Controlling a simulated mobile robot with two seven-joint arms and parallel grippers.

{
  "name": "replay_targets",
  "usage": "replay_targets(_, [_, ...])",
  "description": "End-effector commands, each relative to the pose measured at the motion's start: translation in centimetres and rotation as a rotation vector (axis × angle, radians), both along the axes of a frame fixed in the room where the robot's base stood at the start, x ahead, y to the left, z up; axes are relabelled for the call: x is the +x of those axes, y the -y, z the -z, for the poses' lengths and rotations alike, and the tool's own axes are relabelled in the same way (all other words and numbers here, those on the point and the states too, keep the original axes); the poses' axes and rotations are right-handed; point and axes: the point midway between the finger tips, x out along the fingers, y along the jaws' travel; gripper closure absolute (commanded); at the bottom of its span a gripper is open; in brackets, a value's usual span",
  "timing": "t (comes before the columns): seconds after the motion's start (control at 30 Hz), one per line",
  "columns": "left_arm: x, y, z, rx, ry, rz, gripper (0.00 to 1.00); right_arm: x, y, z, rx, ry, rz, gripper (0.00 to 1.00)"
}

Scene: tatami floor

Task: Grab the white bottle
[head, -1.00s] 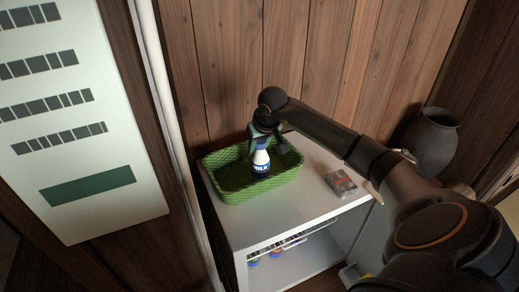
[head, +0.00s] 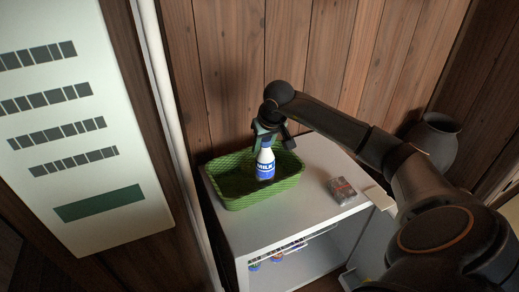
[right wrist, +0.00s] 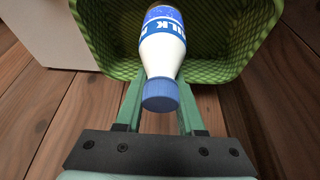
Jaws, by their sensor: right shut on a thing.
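The white bottle (head: 266,158), with a blue cap and a blue label with white letters, is upright at the green basket (head: 237,204). My right gripper (head: 266,134) is above it, with its fingers closed around its upper part. In the right wrist view the bottle (right wrist: 161,50) points its blue cap toward me, between the two green fingers (right wrist: 160,88). The basket's green wall (right wrist: 95,40) surrounds it there. I cannot tell whether the bottle's base touches the basket floor. My left gripper is not in view.
The basket stands on a white cabinet (head: 315,208) against a wood wall. A small grey-red box (head: 341,190) lies to the right on the cabinet top. A dark vase (head: 434,140) stands further right. Small items sit on the shelf below.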

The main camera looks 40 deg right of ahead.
Motion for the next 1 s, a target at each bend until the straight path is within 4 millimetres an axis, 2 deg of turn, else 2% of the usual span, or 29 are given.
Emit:
replay_targets(0.03, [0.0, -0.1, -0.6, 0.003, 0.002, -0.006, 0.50, -0.8, 0.3, -1.3, -0.006, 0.001, -0.001, 1.00])
replay_targets(0.3, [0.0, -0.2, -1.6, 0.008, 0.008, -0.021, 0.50, -4.2, 0.7, -5.2, -0.007, 0.003, 0.000, 1.00])
replay_targets(0.67, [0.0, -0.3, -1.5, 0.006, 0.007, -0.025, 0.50, -8.5, 1.2, -6.9, -0.008, 0.002, -0.001, 1.00])
replay_targets(1.0, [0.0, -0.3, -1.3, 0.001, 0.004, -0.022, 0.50, -11.0, 1.5, -8.1, -0.008, 0.005, -0.002, 1.00])
